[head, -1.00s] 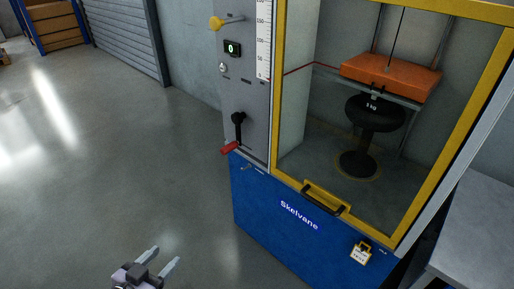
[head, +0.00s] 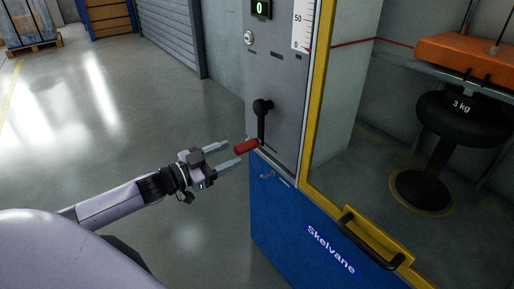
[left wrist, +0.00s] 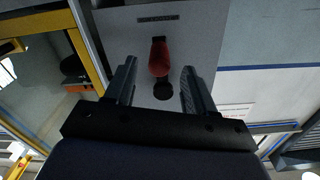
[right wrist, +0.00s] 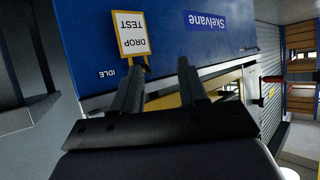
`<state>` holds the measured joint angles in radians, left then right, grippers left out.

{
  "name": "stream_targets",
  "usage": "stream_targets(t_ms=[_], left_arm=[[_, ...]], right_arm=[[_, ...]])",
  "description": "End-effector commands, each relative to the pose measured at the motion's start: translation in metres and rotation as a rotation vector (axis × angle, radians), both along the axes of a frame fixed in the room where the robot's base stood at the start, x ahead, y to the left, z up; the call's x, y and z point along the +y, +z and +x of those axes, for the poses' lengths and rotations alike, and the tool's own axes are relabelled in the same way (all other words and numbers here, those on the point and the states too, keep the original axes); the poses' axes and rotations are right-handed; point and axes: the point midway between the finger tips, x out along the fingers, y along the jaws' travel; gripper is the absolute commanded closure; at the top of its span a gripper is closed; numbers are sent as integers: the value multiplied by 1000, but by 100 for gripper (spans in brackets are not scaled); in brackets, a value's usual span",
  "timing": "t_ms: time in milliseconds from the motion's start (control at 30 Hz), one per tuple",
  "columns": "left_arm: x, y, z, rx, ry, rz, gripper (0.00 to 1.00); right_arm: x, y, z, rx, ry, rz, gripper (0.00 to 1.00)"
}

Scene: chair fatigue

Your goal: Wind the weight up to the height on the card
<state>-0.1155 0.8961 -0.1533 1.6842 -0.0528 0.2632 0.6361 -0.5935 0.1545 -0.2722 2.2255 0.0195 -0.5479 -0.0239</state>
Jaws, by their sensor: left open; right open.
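In the head view the black crank (head: 262,118) with a red handle (head: 246,146) is on the grey panel, its handle low. My left gripper (head: 229,154) is open just left of the red handle. In the left wrist view the red handle (left wrist: 159,57) shows between and beyond the open fingers (left wrist: 156,88). The scale (head: 302,28) shows 0 and 50 marks, with a red pointer near 0. My right gripper (right wrist: 156,88) is open in the right wrist view, facing the blue front.
The lit green display (head: 261,8) and a key switch (head: 249,38) are above the crank. Open floor lies left.

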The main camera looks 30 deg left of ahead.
Motion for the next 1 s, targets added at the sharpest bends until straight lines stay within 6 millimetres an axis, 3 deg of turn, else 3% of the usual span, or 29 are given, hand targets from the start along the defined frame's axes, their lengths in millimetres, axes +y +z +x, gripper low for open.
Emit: stream_targets(t_ms=[600, 1000], left_arm=[[-22, -1, 54, 0, 2, 0, 46], [-26, -1, 63, 2, 2, 1, 46]], right_arm=[[9, -2, 4, -13, 16, 39, 57], [11, -2, 3, -9, 17, 50, 57]])
